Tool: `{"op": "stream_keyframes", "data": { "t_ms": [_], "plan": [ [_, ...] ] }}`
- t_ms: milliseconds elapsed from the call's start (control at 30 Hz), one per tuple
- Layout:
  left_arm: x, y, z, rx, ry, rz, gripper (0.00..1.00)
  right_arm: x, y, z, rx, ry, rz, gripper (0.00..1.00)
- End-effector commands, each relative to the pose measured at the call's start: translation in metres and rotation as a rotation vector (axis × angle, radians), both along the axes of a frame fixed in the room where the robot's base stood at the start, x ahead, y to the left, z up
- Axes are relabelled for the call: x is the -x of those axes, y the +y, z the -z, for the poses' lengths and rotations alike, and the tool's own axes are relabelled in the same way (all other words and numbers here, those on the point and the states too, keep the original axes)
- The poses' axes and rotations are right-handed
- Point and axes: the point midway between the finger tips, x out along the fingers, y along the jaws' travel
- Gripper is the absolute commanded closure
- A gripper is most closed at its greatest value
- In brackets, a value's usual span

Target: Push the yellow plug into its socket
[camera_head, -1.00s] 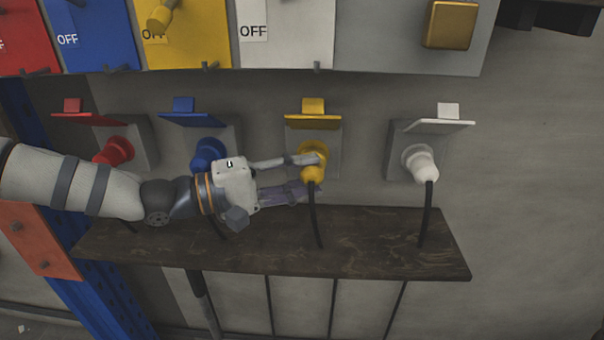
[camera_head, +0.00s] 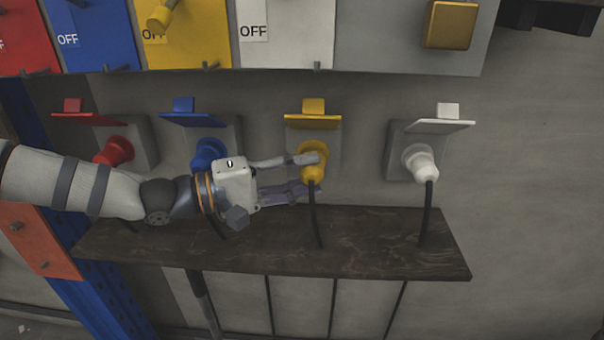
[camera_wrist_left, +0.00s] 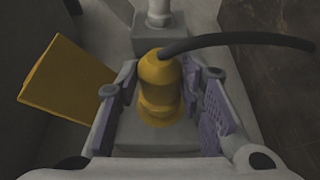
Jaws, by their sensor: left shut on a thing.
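The yellow plug (camera_head: 313,173) is at the yellow socket (camera_head: 329,135) on the wall, below the raised yellow flap (camera_head: 313,117). My left gripper (camera_head: 307,173) reaches in from the left and is shut on the plug, one finger above and one below. In the left wrist view the yellow plug (camera_wrist_left: 160,88) sits between the two finger pads (camera_wrist_left: 165,105), with its black cable running off to the right. The yellow flap (camera_wrist_left: 65,80) shows at the left there. How deep the plug sits in the socket is hidden. My right gripper is not seen.
A red plug (camera_head: 115,151), a blue plug (camera_head: 208,154) and a white plug (camera_head: 421,163) are at neighbouring sockets with raised flaps. A dark shelf (camera_head: 350,255) runs below, with cables hanging over it. Coloured panels marked OFF (camera_head: 185,38) are above.

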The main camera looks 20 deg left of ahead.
Motion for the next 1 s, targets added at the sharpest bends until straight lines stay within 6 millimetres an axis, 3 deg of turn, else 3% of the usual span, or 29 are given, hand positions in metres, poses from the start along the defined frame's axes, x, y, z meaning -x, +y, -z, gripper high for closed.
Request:
{"op": "stream_keyframes", "data": {
  "t_ms": [533, 567, 633, 1000],
  "plan": [
    [-0.0108, 0.0030, 0.0002, 0.000, -0.001, 0.000, 0.90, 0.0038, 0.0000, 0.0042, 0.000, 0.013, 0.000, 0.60],
    [-0.0109, 0.0030, 0.0000, 0.000, -0.001, 0.000, 0.61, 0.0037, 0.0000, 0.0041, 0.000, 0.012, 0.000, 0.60],
    [-0.0107, 0.0030, -0.0003, 0.000, -0.001, 0.000, 0.45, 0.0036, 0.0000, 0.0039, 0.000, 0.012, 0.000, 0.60],
    [-0.0085, 0.0064, 0.0002, 0.001, 0.001, -0.001, 0.42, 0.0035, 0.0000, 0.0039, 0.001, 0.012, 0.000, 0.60]
  ]
}}
